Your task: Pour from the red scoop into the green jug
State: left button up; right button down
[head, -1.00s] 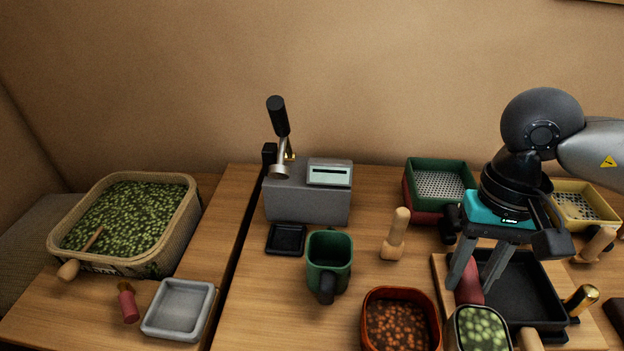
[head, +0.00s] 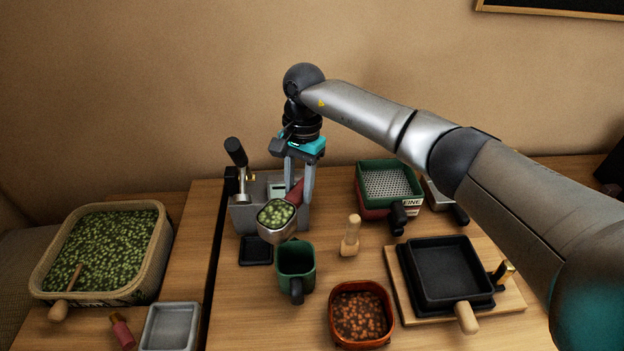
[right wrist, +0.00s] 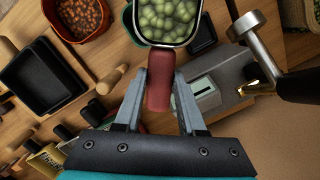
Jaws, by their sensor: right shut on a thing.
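My right gripper (head: 299,184) is shut on the red handle of the scoop (head: 276,213). The scoop is a metal cup filled with green beans. In the head view it is held above and slightly behind-left of the green jug (head: 298,263), and looks about level. In the right wrist view the red handle (right wrist: 160,80) lies between the fingers (right wrist: 160,95), and the bean-filled cup partly hides the green jug (right wrist: 128,18). The jug stands upright on the table with its handle toward the front. My left gripper is not in view.
A grey machine (head: 243,215) with a lever stands behind the scoop. A wooden tamper (head: 350,236) and a red bowl of brown beans (head: 336,337) are near the jug. A black pan (head: 446,270) and stacked sieves (head: 372,205) are to the right; a basket (head: 157,250) is left.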

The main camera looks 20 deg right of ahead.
pick_arm(q)
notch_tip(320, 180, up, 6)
jog(key=p, duration=0.4)
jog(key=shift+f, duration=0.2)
pick_arm(e)
jog(key=d+f+m, duration=0.2)
jog(key=f+m, duration=0.1)
jog(key=d+f+m, duration=0.1)
jog(key=m, duration=0.1)
jog(key=shift+s+f+t, duration=0.15)
jog(key=shift+f+t, duration=0.1)
jog(key=shift+t, duration=0.05)
pick_arm(q)
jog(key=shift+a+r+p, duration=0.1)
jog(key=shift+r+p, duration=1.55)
jog(key=shift+p, duration=0.1)
pick_arm(e)
jog(key=shift+s+f+n+t+y, duration=0.15)
jog(key=shift+f+t+y, duration=0.25)
jog(key=shift+t, duration=1.05)
jog(key=shift+s+f+n+t+y, duration=0.1)
jog(key=shift+s+f+t+y, duration=0.25)
jog(key=shift+t, duration=1.05)
jog(key=shift+f+n+t+y, duration=0.1)
jog(key=shift+f+t+y, duration=0.35)
jog(key=shift+t, duration=1)
